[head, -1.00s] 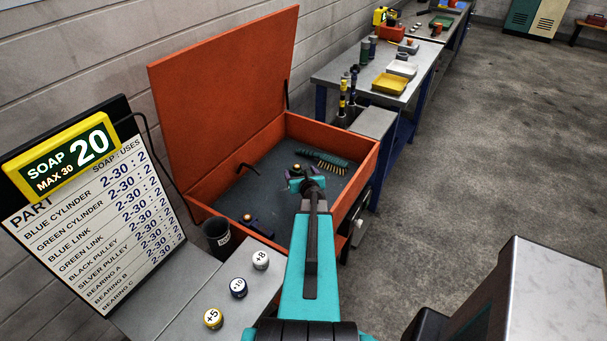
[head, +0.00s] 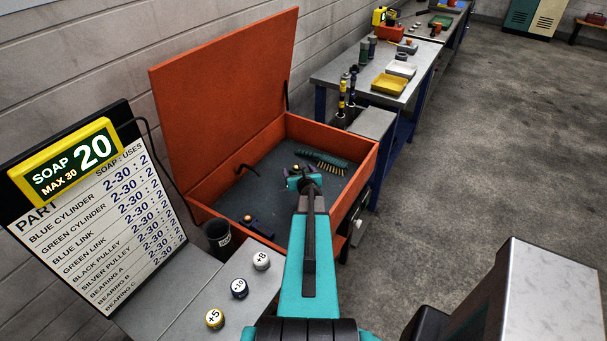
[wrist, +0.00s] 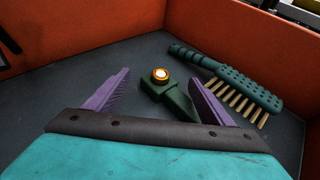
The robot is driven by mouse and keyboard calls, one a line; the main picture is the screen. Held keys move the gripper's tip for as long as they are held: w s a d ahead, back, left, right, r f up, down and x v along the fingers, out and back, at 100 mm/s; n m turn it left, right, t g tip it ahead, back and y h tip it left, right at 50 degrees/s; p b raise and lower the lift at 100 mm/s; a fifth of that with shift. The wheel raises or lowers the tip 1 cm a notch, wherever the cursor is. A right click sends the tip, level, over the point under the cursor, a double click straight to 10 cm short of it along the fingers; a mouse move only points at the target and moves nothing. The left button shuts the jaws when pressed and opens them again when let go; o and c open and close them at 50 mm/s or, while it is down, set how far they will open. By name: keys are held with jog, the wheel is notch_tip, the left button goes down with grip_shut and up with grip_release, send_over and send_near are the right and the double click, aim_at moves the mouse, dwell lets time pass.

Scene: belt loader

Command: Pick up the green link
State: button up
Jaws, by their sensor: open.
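The green link (wrist: 174,100) lies on the dark floor of the orange bin in the wrist view. A round brass-and-white end shows at its far side, and its near end runs toward the right finger. My gripper (wrist: 159,77) is open, with one purple finger on each side of the link. The link looks closer to the right finger; I cannot tell whether they touch. In the head view my gripper (head: 304,169) reaches into the bin and mostly hides the link.
A green-handled brush (wrist: 232,85) lies just right of the link. The orange bin (head: 360,178) has raised walls and an open lid. A blue link (head: 259,229) lies at the bin's near left. The bin floor to the left is mostly clear.

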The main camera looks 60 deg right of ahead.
jog(key=shift+x, duration=1.1)
jog(key=shift+s, duration=0.1)
jog(key=c, duration=1.5)
jog(key=shift+r+p, duration=0.15)
jog(key=shift+p, duration=0.15)
jog(key=shift+c, duration=0.2)
notch_tip(320, 180, up, 13)
jog(key=p, duration=0.3)
notch_tip(320, 180, up, 5)
send_over(298, 172)
